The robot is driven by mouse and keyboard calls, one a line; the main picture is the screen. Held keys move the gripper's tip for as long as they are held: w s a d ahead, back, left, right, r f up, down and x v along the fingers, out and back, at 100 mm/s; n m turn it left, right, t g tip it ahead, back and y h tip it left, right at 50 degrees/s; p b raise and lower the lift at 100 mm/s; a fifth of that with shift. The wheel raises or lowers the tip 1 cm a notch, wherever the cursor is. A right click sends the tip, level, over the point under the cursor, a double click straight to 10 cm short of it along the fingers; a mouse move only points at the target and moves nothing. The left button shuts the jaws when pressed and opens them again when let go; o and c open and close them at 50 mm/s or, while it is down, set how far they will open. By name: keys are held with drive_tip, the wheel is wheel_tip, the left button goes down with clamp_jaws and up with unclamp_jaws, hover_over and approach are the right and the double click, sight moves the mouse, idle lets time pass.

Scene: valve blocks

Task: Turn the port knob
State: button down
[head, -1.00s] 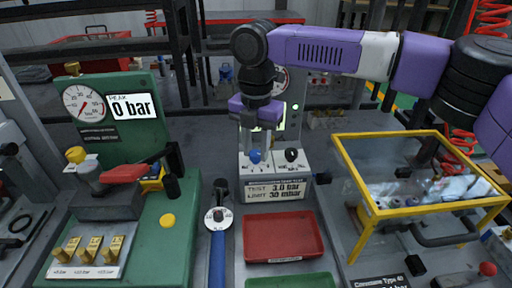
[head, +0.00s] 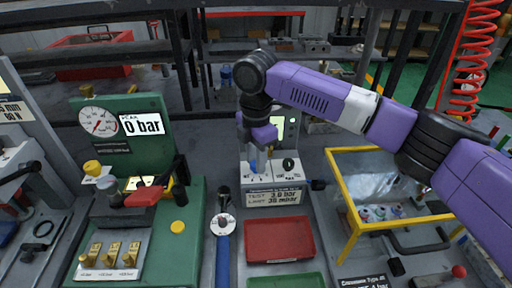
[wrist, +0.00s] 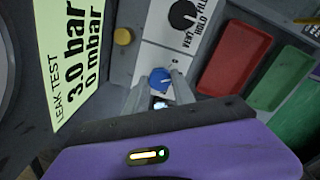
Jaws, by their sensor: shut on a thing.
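The grey-white test unit (head: 273,197) stands at the middle of the bench, with a blue knob (wrist: 160,80) and a black knob (wrist: 184,15) on its top face. The black knob is marked vent, hold and fill. The blue knob's own label is hidden, so I cannot read whether it says port. My gripper (wrist: 159,92) is shut on the blue knob, one finger on each side of it. In the head view my gripper (head: 262,158) reaches down onto the unit from above and partly hides the blue knob.
A red tray (head: 279,239) lies in front of the unit, with a green tray (head: 285,281) nearer. A yellow-framed clear box (head: 345,205) stands at the right. A green gauge station (head: 150,230) is at the left. The unit's lit screen (wrist: 80,60) rises close beside my gripper.

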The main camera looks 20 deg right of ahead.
drive_tip(key=m+p, duration=0.4)
drive_tip(key=p, duration=0.1)
drive_tip(key=shift+s+r+m, duration=0.1)
drive_tip(key=shift+r+m, duration=0.1)
drive_tip(key=shift+m, duration=0.2)
drive_tip(key=m+p, duration=0.4)
drive_tip(key=p, duration=0.1)
drive_tip(key=m+p, duration=0.4)
drive_tip(key=m, duration=0.1)
drive_tip(key=shift+p, duration=0.3)
drive_tip(key=shift+f+m+p, duration=0.15)
drive_tip(key=shift+m+p, duration=0.6)
drive_tip(key=shift+m, duration=0.35)
drive_tip(key=shift+f+m+p, duration=0.1)
drive_tip(key=shift+m+p, duration=0.65)
drive_tip(key=shift+m, duration=0.35)
drive_tip(key=c, duration=1.1)
unclamp_jaws()
drive_tip(key=shift+o, duration=0.2)
drive_tip(key=shift+r, duration=0.1)
